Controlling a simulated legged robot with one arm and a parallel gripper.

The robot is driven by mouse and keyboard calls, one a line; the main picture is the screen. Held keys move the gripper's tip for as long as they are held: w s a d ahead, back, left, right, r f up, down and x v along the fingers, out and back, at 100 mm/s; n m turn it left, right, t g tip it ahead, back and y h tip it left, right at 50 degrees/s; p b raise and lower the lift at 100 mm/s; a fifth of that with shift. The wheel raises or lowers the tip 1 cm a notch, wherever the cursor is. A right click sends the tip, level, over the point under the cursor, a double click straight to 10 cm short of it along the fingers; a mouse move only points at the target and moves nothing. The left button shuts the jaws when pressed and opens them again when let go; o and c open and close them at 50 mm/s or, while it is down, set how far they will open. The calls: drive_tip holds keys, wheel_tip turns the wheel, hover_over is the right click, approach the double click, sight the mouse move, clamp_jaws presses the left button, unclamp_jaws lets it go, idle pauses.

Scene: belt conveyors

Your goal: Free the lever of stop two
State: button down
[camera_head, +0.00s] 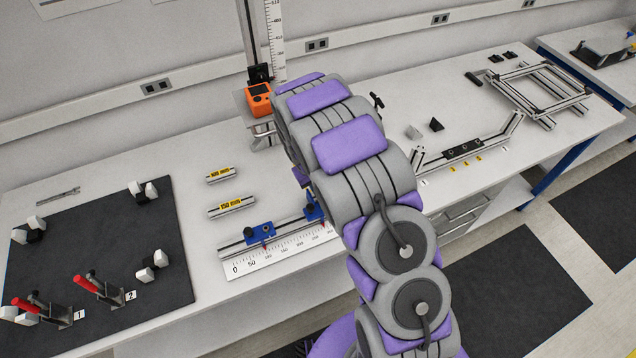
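A rail with a white ruler (285,250) lies along the front of the bench. A blue stop (260,233) with a dark knob and a red pointer sits on it near the 100 mark. A second blue stop (313,212) sits further right, close beside my arm and partly hidden by it. A small dark part shows at its top; its lever cannot be made out clearly. My arm rises from the bottom and bends over the bench. My gripper does not show clearly; it is hidden behind the arm links.
Two red-handled clamps (85,280) tagged 1 and 2 stand on a dark mat (100,235) at left. Two yellow-labelled bars (231,206) lie behind the rail. An orange device (259,98) stands by a vertical scale (274,40). A metal frame (540,88) lies at right.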

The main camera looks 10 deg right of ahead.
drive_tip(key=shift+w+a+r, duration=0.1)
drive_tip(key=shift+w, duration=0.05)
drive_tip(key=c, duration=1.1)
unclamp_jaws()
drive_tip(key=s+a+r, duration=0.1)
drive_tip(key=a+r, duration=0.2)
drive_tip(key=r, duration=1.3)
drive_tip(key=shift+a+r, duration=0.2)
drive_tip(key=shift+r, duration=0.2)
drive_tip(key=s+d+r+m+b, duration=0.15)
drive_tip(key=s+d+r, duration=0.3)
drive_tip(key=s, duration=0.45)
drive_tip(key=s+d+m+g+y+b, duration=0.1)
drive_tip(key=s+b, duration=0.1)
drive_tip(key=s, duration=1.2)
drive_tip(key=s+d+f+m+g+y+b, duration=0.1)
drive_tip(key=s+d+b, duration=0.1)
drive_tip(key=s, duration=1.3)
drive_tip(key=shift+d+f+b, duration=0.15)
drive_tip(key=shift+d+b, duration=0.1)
drive_tip(key=shift+b, duration=0.5)
